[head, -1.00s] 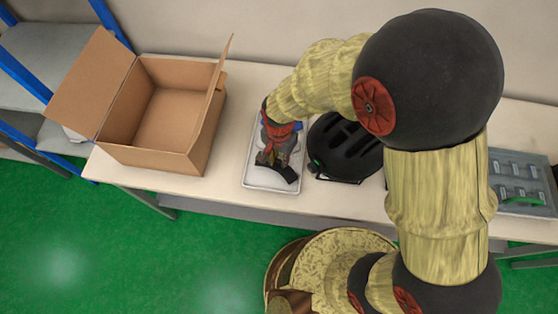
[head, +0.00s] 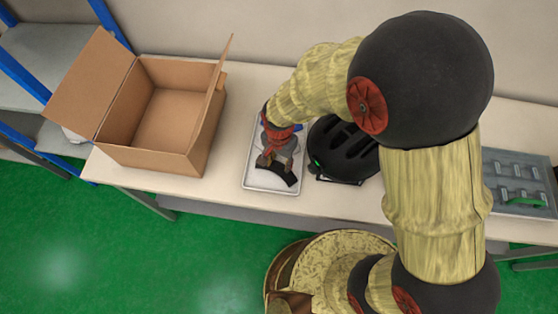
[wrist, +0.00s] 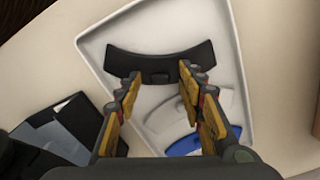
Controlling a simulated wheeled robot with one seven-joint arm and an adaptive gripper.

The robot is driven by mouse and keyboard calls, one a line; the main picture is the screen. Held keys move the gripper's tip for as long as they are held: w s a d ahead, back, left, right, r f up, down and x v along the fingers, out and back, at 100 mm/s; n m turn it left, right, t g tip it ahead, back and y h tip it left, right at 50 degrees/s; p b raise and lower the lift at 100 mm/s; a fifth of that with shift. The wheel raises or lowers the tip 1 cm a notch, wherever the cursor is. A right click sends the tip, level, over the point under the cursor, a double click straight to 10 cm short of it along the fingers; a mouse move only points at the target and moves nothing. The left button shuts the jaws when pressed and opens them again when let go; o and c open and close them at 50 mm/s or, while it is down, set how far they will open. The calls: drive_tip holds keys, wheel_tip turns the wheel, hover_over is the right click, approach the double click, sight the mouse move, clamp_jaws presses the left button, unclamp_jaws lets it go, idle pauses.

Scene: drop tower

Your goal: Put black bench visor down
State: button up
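The black visor (head: 287,176) is a curved dark strip lying in the white tray (head: 249,182), at the tray's near end. In the wrist view the visor (wrist: 160,62) spans the tray's width just beyond my fingertips. My gripper (head: 271,162) is over the tray. In the wrist view its two fingers (wrist: 160,80) are apart, on either side of the visor's small middle tab, with a gap to each side. A clear or whitish visor (wrist: 217,104) and a blue piece (wrist: 186,146) also lie in the tray, partly hidden by my gripper.
An open cardboard box (head: 160,110) stands to the left on the table (head: 232,152). A black slotted case or helmet-like object (head: 345,150) sits close to the tray's right. A grey panel with a green handle (head: 518,182) lies at the far right.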

sight(279, 164)
wheel_tip(279, 164, up, 12)
drive_tip(key=p, duration=0.3)
drive_tip(key=shift+r+p, duration=0.2)
drive_tip(key=shift+p, duration=0.1)
drive_tip(key=d+r+n+t, duration=0.2)
drive_tip(key=d+r+t, duration=0.1)
drive_tip(key=d+r, duration=1.05)
drive_tip(key=s+d+r+n+t, duration=0.2)
drive_tip(key=s+d+r+n, duration=0.1)
drive_tip(key=s+d+r, duration=0.5)
drive_tip(key=shift+s+d+r+t, duration=0.25)
drive_tip(key=shift+s+r, duration=0.25)
drive_tip(key=shift+r, duration=0.25)
